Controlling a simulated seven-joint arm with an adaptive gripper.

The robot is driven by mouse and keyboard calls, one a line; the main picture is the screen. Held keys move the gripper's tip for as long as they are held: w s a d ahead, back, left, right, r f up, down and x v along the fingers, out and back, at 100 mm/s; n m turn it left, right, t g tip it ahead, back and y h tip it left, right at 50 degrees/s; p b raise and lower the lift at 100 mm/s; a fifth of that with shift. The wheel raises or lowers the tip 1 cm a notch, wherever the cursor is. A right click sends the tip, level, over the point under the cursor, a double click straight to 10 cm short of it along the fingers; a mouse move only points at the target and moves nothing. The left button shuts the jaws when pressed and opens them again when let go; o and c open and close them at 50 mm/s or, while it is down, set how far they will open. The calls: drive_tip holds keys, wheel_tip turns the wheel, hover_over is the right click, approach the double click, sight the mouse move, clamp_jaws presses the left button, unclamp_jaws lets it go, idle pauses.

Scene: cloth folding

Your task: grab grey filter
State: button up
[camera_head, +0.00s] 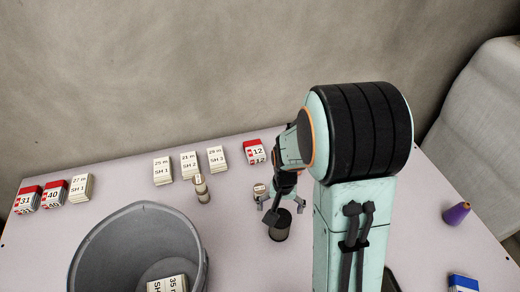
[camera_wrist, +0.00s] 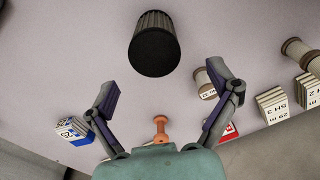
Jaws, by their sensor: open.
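The grey filter is a dark ribbed cylinder standing on the table, in the head view (camera_head: 281,228) right by my gripper (camera_head: 286,208). In the wrist view the filter (camera_wrist: 155,45) lies beyond the fingertips, a little left of centre, with its dark end facing the camera. My gripper (camera_wrist: 165,85) is open, its two fingers spread wide, with nothing between the tips. In the head view the fingers partly cover the filter's top; I cannot tell whether they touch it.
A small spool (camera_head: 260,190) stands close behind my gripper, another spool (camera_head: 202,190) farther left. Several card stacks and a red-white box (camera_head: 255,151) line the back. A large grey bin (camera_head: 87,246) stands front left. A purple cone (camera_head: 457,213) is at right.

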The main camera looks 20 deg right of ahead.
sight(280, 220)
drive_tip(key=f, duration=0.8)
drive_tip(key=shift+s+d, duration=0.1)
drive_tip(key=shift+s, duration=0.25)
drive_tip(key=shift+r, duration=0.1)
drive_tip(key=c, duration=1.2)
